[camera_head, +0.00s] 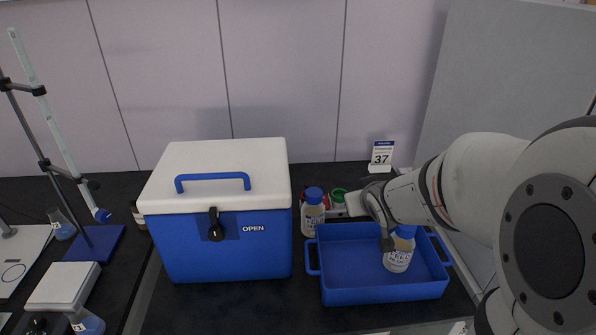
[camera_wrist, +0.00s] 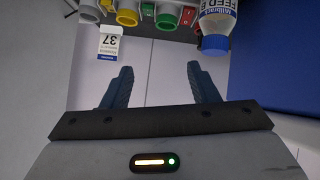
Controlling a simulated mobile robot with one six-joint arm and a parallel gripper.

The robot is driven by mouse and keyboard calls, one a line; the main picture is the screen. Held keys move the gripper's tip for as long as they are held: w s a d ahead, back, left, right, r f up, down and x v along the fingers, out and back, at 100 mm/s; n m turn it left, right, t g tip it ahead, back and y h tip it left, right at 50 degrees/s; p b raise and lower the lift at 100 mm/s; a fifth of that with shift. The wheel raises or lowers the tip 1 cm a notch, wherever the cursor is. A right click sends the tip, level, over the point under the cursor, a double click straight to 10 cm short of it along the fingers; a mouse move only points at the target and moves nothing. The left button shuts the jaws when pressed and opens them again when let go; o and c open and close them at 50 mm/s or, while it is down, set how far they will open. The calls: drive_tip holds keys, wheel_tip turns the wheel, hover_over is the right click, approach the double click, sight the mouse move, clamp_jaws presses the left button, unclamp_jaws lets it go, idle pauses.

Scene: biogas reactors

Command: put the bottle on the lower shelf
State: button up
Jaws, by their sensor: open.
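One bottle with a blue cap and a white label (camera_head: 400,252) stands at the right end of the blue tray (camera_head: 345,290). A similar blue-capped bottle (camera_head: 312,215) stands beside the cooler; a bottle marked "FEED" (camera_wrist: 217,22) shows upside down at the top of the wrist view. My gripper (camera_head: 380,222) is over the tray, beside the tray bottle, and its dark finger partly overlaps that bottle's left side. In the wrist view my gripper (camera_wrist: 162,84) is open, with nothing between its fingers. I cannot make out a lower shelf.
A blue cooler with a white lid (camera_head: 215,215) stands left of the tray. A stand with a glass tube (camera_head: 60,130) is at left. The tray's left part is empty.

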sight(309, 194)
drive_tip(key=w+f+n+t+y+b, duration=0.1)
drive_tip(key=w+f, duration=0.1)
drive_tip(key=w+a+f+t+y, duration=0.1)
drive_tip(key=w, duration=0.1)
drive_tip(key=w+a+f+n+t+y+b, duration=0.1)
drive_tip(key=w+f+y, duration=0.1)
drive_tip(key=shift+w+a+f+n+b, duration=0.25)
drive_tip(key=shift+w+f+n+b, duration=0.05)
drive_tip(key=shift+w, duration=0.1)
drive_tip(key=a+f+y, duration=0.1)
drive_tip(key=y, duration=0.1)
drive_tip(key=a+f+n+y+b, duration=0.1)
drive_tip(key=y, duration=0.1)
drive_tip(key=a+f+n+t+y+b, duration=0.1)
drive_tip(key=a+f+y, duration=0.1)
drive_tip(key=y, duration=0.1)
drive_tip(key=shift+w, duration=0.3)
drive_tip(key=shift+w+a+n, duration=0.2)
drive_tip(key=shift+a+n, duration=0.05)
drive_tip(key=shift+n, duration=0.05)
drive_tip(key=p+x, duration=0.1)
drive_tip(key=x, duration=0.6)
drive_tip(key=shift+w+d, duration=0.1)
drive_tip(key=shift+w, duration=0.05)
clamp_jaws()
